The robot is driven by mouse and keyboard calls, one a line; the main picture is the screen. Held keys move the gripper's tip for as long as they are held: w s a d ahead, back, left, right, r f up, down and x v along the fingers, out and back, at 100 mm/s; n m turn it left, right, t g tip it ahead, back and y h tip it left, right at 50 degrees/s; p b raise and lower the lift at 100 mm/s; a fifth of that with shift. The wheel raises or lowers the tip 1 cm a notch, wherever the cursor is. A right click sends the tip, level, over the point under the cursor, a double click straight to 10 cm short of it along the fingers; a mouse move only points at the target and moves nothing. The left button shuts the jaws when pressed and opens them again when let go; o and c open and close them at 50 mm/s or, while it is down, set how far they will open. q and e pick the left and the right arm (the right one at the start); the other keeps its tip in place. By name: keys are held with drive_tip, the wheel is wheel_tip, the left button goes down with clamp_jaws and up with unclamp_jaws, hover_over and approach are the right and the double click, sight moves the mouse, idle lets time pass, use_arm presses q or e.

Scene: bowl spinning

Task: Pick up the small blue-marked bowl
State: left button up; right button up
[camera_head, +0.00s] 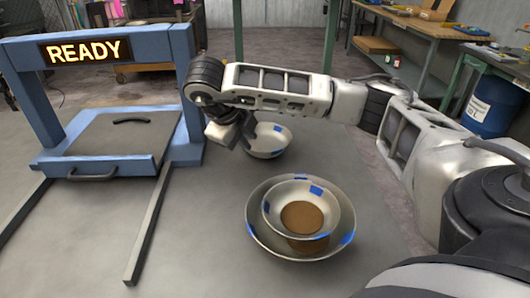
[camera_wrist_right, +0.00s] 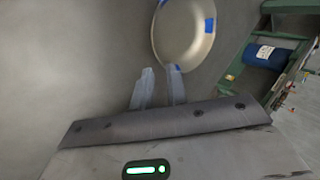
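A small metal bowl (camera_head: 268,151) with blue marks stands alone on the grey table, behind the nested bowls. It also shows in the right wrist view (camera_wrist_right: 188,38), just beyond the fingertips. My right gripper (camera_head: 246,138) points down at the left side of this bowl, partly hiding it. In the right wrist view its two fingers (camera_wrist_right: 160,72) are apart with nothing between them. The right finger's tip overlaps the bowl's edge in the picture; I cannot tell whether they touch. Another small blue-marked bowl (camera_head: 335,213) sits inside a larger one. My left gripper is out of view.
The larger blue-marked bowl (camera_head: 258,237) stands near the table's front, with a brown disc (camera_head: 303,216) in the inner bowl. A blue frame (camera_head: 183,85) with a READY sign and a grey handled plate (camera_head: 115,140) stands at left.

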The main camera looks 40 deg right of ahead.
sight(254, 151)
drive_tip(key=x, duration=0.7)
drive_tip(key=shift+w+f, duration=0.35)
drive_tip(key=shift+a, duration=0.1)
clamp_jaws()
